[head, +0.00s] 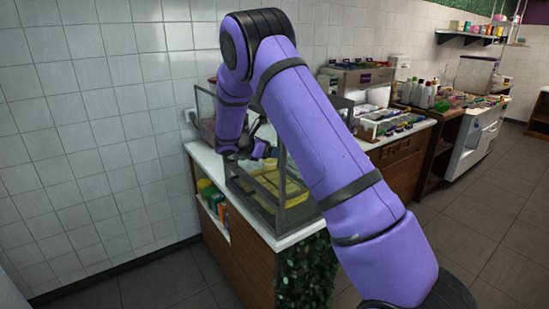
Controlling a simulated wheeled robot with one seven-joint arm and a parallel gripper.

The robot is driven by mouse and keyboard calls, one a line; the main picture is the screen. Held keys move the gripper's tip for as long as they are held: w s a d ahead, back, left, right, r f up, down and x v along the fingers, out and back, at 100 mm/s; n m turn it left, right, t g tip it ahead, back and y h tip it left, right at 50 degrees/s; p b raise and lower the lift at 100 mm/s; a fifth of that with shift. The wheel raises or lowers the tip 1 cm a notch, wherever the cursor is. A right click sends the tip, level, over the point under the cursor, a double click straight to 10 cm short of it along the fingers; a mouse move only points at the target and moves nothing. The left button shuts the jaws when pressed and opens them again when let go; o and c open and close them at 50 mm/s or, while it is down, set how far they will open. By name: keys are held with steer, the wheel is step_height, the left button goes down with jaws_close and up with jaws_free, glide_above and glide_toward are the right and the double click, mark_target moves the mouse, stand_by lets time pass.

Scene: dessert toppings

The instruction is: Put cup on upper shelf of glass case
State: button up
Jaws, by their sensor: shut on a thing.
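The glass case (288,216) stands on the white counter, with dark frame edges and a yellow lower level showing through the panes. My purple arm reaches over the counter and bends down toward the case. My gripper (264,149) is at the case's upper left part, small and dark in the picture and partly hidden by my arm. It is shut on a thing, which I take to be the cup. The cup itself cannot be made out. Whether it touches the upper shelf cannot be told, and my arm hides the case's right side.
A white tiled wall (90,120) is close on the left. The counter (205,160) has colourful items on a shelf below (213,200). A further counter with a topping tray (392,124) and bottles (422,94) lies to the right. The grey floor (480,210) there is clear.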

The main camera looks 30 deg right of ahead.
steer(key=shift+d, duration=0.5)
steer(key=shift+d+f, duration=0.25)
steer(key=shift+f, duration=0.65)
steer(key=shift+d+f, duration=0.2)
steer(key=shift+f, duration=0.65)
steer(key=o, duration=1.1)
steer(key=shift+f, duration=0.1)
steer(key=shift+c, duration=0.2)
steer(key=shift+a+r, duration=0.2)
steer(key=shift+a, duration=0.05)
steer(key=v, duration=1.1)
steer(key=shift+a, duration=0.2)
steer(key=shift+r, duration=0.15)
